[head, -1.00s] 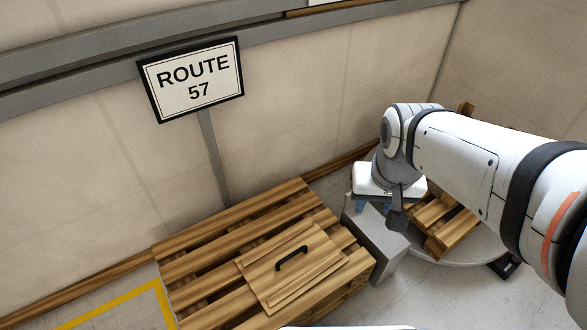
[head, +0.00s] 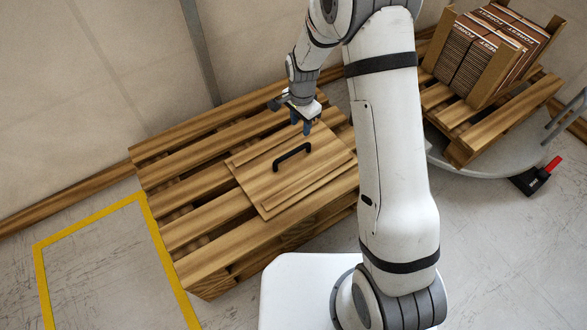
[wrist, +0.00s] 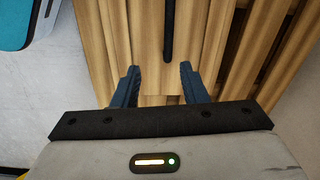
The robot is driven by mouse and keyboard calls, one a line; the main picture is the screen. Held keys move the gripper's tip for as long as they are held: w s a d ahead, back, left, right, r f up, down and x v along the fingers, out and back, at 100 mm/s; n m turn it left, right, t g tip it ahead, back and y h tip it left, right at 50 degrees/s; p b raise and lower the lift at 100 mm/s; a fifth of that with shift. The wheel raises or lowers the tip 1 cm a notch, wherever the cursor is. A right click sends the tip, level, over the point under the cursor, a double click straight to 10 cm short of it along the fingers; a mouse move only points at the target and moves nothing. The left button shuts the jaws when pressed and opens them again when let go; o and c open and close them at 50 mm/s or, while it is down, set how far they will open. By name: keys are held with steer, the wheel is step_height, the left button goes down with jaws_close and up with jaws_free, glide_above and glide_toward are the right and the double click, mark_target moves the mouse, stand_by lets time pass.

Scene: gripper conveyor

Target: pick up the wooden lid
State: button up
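The wooden lid (head: 262,186) is a flat square board with a black bar handle (head: 292,156) on top, lying on a slatted wooden pallet (head: 213,215). My gripper (head: 301,124) is above the lid's far edge, a little beyond the handle. In the wrist view my gripper (wrist: 160,84) has its two blue fingers apart with nothing between them. The handle (wrist: 169,30) runs ahead of the fingers there, close to in line with the gap between them.
At the right, a second pallet (head: 490,125) on a round grey platform (head: 500,165) holds a wooden crate of packed brown boxes (head: 490,50). A yellow floor outline (head: 95,217) lies left of the first pallet. The floor inside it is clear.

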mark_target(292, 152)
steer(key=shift+m, duration=0.6)
steer(key=f+b, duration=0.1)
steer(key=f, duration=0.2)
steer(key=a+f+b, duration=0.1)
steer(key=f, duration=0.3)
steer(key=w+a+f+b, duration=0.1)
steer(key=f, duration=0.3)
steer(key=f+b, duration=0.2)
steer(key=f, duration=0.1)
steer(key=f+b, duration=0.1)
steer(key=f, duration=0.1)
steer(key=shift+a+f, duration=0.15)
steer(key=shift+a, duration=0.1)
steer(key=shift+s, duration=0.1)
jaws_close()
steer(key=shift+r, duration=0.2)
